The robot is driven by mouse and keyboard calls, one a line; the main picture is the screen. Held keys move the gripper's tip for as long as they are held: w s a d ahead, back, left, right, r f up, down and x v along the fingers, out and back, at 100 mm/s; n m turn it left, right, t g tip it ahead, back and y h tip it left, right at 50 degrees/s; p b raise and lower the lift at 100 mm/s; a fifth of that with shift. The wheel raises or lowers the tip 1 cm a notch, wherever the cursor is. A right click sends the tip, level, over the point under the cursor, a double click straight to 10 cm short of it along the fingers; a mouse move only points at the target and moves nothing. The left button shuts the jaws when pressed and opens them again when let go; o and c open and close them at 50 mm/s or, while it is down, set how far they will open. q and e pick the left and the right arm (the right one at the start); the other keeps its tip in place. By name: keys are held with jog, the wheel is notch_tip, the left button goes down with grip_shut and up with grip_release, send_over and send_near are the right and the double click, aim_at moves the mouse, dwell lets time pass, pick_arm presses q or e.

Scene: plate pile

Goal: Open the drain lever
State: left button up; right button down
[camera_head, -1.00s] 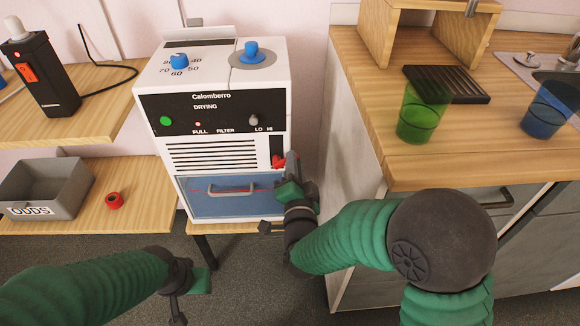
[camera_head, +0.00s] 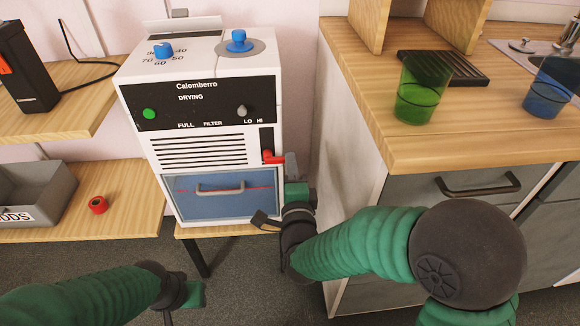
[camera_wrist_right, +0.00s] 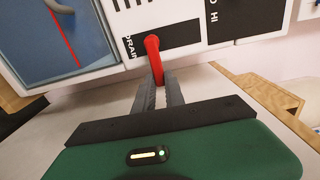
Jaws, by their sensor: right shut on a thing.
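The drain lever is a red handle (camera_head: 272,157) at the lower end of a dark slot on the right of the white drying machine's front (camera_head: 205,150). In the right wrist view, the lever (camera_wrist_right: 154,58) sticks out beside the partly hidden word "DRAIN". My right gripper (camera_head: 290,162) is at the lever; its two grey fingers (camera_wrist_right: 160,88) are closed on the lever's end. My left gripper (camera_head: 178,312) is low in the head view, away from the machine, its fingertips cut off by the frame edge.
Below the slot is a blue-fronted drawer (camera_head: 215,206) with a handle. A wooden counter (camera_head: 355,85) with a green cup (camera_head: 420,95) and a blue cup (camera_head: 550,92) stands right. A grey bin (camera_head: 50,185) and red ring (camera_head: 98,205) are on the left shelf.

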jog(key=shift+s+d+f, duration=0.1)
jog(key=shift+f, duration=0.2)
jog(key=c, duration=1.6)
grip_release()
jog(key=shift+o, duration=1)
jog(key=shift+r, duration=0.15)
